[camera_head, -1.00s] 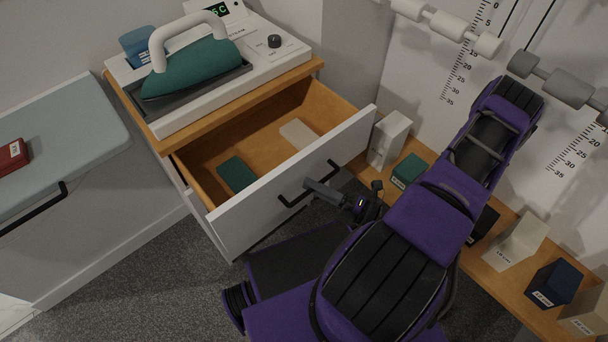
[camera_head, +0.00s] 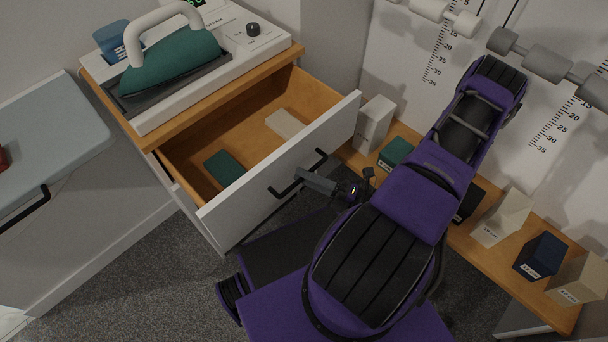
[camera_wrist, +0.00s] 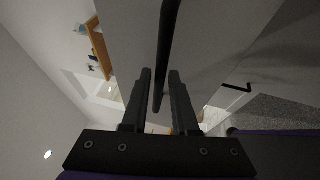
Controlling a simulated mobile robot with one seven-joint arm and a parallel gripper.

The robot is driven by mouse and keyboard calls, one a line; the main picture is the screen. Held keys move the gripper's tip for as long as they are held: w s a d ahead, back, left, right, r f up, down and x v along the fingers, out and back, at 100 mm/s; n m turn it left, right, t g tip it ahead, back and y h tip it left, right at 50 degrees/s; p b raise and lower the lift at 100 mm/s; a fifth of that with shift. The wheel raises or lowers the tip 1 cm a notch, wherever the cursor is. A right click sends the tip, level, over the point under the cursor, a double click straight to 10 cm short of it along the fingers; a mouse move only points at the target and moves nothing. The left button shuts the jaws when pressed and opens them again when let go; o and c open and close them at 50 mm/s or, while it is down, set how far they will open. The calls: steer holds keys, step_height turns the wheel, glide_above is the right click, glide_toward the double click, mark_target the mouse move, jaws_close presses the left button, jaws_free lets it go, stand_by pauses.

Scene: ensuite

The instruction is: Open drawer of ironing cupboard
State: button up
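The ironing cupboard (camera_head: 147,139) has an orange wooden top and a white drawer (camera_head: 237,186). The drawer stands well open, with its wooden inside showing. A dark green block (camera_head: 224,167) and a pale block (camera_head: 285,123) lie in it. A black bar handle (camera_head: 319,162) is on the drawer front. My gripper (camera_head: 303,176) is at the middle of this handle. In the wrist view, the fingers of my gripper (camera_wrist: 160,75) are apart, with the handle (camera_wrist: 168,35) running between them and slim gaps beside it. Firm contact cannot be told.
A green iron (camera_head: 172,62) rests on a white station on top of the cupboard. A grey-topped cabinet (camera_head: 50,140) is at the left. A low wooden shelf (camera_head: 465,240) with several blocks runs along the right. Carpet (camera_head: 150,285) is free in front of the cupboard.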

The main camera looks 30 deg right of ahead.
steer(key=b+v, duration=0.1)
steer(key=v, duration=1.5)
steer(key=shift+s+d, duration=0.2)
steer(key=shift+s, duration=0.1)
steer(key=shift+n, duration=0.3)
